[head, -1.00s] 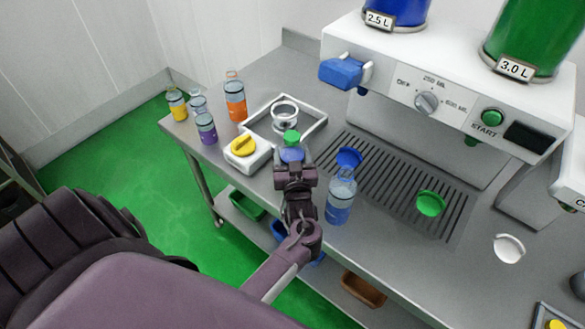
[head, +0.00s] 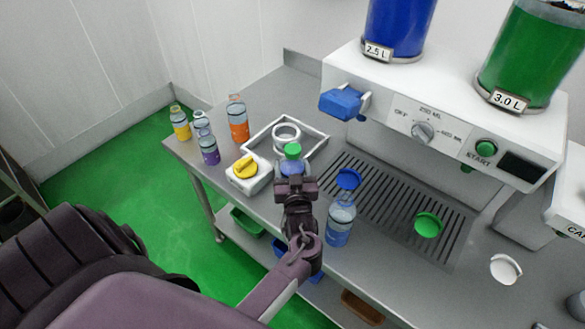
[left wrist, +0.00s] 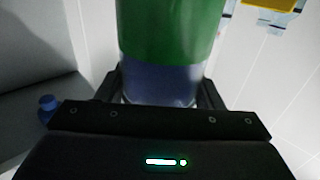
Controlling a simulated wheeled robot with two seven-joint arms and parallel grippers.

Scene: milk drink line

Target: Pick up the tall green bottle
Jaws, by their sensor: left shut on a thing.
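My left gripper (head: 293,178) is shut on the tall green bottle (head: 292,151), above or near the front edge of the steel table. In the head view only its green top and a blue part show above the jaws, and it looks about upright. In the left wrist view the bottle (left wrist: 170,30) fills the space between the fingers, green with a blue band, and its top is cut off by the frame. The gripper hides its lower part, and I cannot tell whether its base is clear of the table. My right gripper is not in view.
A blue bottle (head: 340,222) stands just right of my gripper. A white box with a yellow knob (head: 245,167) and a white square frame (head: 317,151) lie behind left. Orange (head: 238,120), purple (head: 209,149) and yellow (head: 180,124) bottles stand left. The dispensing machine (head: 450,138) stands behind the drip grate.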

